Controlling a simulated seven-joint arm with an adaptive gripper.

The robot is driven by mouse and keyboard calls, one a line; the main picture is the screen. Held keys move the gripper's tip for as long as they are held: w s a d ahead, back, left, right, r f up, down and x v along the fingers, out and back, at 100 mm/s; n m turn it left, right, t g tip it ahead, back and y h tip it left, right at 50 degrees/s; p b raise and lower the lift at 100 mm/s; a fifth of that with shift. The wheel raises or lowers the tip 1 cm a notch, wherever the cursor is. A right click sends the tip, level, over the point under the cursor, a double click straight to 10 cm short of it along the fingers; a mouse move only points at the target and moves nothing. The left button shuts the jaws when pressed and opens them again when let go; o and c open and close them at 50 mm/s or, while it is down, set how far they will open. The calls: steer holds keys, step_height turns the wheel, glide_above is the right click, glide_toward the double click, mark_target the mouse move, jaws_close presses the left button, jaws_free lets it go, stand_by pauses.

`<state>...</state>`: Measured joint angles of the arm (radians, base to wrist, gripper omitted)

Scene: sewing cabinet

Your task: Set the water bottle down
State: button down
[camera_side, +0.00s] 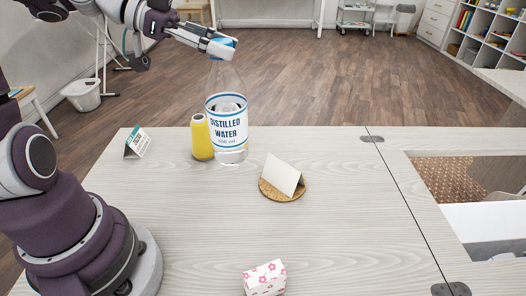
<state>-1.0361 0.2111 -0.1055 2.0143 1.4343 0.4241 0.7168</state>
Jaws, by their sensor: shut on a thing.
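The water bottle (227,128) is clear, with a white and blue label reading "Distilled Water" and a blue cap. It is upright near the far edge of the table (180,240). My gripper (222,48) is at the top of the bottle, shut on it around the cap. The bottle's base overlaps the table top in the side view. I cannot tell whether it touches the surface or hangs slightly above it.
A yellow thread cone (202,140) stands close at the bottle's left. A white folded card (284,174) stands on a cork coaster (268,192) to the right. A small printed card (137,143) is far left, and a floral box (265,278) is in front. The table's middle is clear.

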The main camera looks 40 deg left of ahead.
steer(key=shift+w+d+r, duration=0.1)
steer(key=shift+d+r, duration=0.1)
steer(key=shift+r, duration=0.2)
steer(key=w+d+m+g+h, duration=0.1)
steer(key=w+d, duration=0.1)
steer(key=d, duration=0.5)
steer(key=w+d+m+g+h, duration=0.1)
steer(key=w+d, duration=0.1)
steer(key=d, duration=0.6)
steer(key=s+d+m+g, duration=0.1)
steer(key=s+d, duration=0.1)
steer(key=d, duration=0.5)
steer(key=s+d+m+g, duration=0.1)
steer(key=s+d, duration=0.2)
steer(key=d, duration=0.4)
step_height(320, 180, down, 10)
steer(key=shift+a+r+h, duration=0.2)
steer(key=shift+r+h, duration=0.05)
steer(key=shift+h, duration=0.15)
steer(key=c, duration=0.8)
jaws_free()
steer(key=shift+f, duration=0.15)
steer(key=shift+o, duration=0.2)
